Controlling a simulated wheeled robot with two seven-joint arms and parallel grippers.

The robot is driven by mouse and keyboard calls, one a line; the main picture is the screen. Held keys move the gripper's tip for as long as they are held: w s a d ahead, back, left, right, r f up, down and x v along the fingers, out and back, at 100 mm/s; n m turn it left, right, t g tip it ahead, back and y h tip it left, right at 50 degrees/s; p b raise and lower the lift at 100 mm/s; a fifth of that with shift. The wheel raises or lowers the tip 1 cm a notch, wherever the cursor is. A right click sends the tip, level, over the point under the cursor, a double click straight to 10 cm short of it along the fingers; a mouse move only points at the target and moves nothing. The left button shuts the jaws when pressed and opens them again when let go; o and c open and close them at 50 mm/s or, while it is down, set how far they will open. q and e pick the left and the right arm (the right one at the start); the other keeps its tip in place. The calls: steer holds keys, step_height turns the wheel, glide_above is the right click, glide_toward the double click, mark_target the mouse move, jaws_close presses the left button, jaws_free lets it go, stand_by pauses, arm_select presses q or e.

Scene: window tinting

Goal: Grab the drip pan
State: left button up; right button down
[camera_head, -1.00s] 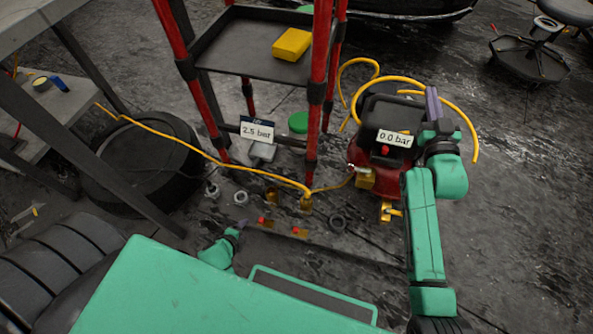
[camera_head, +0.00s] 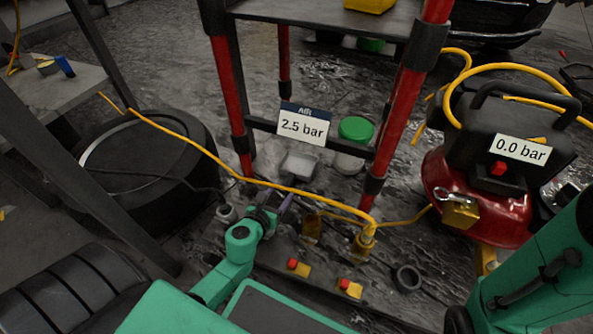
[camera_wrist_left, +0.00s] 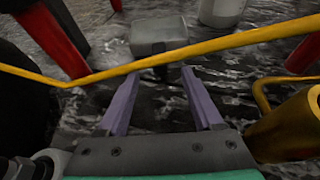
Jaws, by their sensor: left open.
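A small grey pan-like box (camera_head: 300,163), which I take for the drip pan, sits on the wet dark floor under the red-legged rack, below the 2.5 bar sign. It also shows at the top of the left wrist view (camera_wrist_left: 158,34). My left gripper (camera_head: 274,206) is low over the floor, short of the box. In the left wrist view its purple fingers (camera_wrist_left: 160,88) are apart, with nothing between them, and point towards the box. A yellow hose (camera_wrist_left: 215,47) crosses the view between fingertips and box. My right gripper is out of view.
A white jar with a green lid (camera_head: 355,130) stands right of the box. The rack's red legs (camera_head: 400,105) flank them. Brass fittings (camera_head: 363,243) and red-knobbed valves (camera_head: 350,288) lie nearby. A red compressor (camera_head: 500,215) is at right, a black tyre (camera_head: 150,165) at left.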

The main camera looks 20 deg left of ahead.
mark_target(286, 185)
arm_select(q)
steer(key=b+x, duration=0.1)
steer(key=x, duration=0.5)
steer(key=shift+a+f+b, duration=0.1)
steer(key=shift+b, duration=0.25)
jaws_close()
